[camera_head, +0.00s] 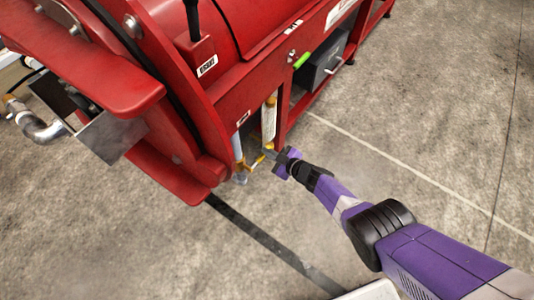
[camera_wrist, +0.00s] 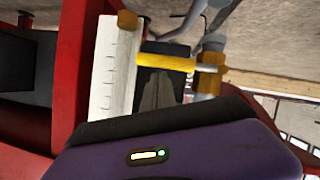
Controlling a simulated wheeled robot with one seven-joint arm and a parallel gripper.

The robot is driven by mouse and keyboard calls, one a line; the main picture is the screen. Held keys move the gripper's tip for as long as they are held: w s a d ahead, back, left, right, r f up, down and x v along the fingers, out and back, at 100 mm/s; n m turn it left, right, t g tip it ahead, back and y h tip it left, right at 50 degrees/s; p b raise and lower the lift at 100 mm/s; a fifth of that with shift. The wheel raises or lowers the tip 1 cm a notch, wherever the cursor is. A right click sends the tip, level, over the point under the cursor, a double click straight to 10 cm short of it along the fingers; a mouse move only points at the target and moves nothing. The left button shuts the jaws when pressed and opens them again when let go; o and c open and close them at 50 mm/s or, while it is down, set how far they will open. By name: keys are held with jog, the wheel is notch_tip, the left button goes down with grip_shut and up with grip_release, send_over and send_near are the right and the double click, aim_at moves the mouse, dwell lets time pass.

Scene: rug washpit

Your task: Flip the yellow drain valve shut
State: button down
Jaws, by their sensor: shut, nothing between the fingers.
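The yellow drain valve handle (camera_head: 257,162) is low at the open end of the red machine, on a brass fitting of a pale pipe (camera_head: 238,148). It sticks out sideways from the pipe, towards my gripper. In the wrist view the yellow handle (camera_wrist: 168,63) runs from the brass fitting (camera_wrist: 211,76) towards a white graduated tube (camera_wrist: 115,75). My gripper (camera_head: 270,153) is shut and empty, right beside the handle's free end. In the wrist view my dark fingers (camera_wrist: 158,88) lie close below the handle; I cannot tell whether they touch it.
The red machine (camera_head: 150,85) overhangs the valve, and a red post stands close by the white tube (camera_head: 268,118). A dark grey box (camera_head: 322,66) with a handle sits further back. The concrete floor (camera_head: 420,130) to the right is clear.

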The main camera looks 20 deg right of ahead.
jog(key=shift+d+f, duration=0.15)
jog(key=shift+f, duration=0.25)
dwell(0.3)
jog(key=shift+r, duration=0.1)
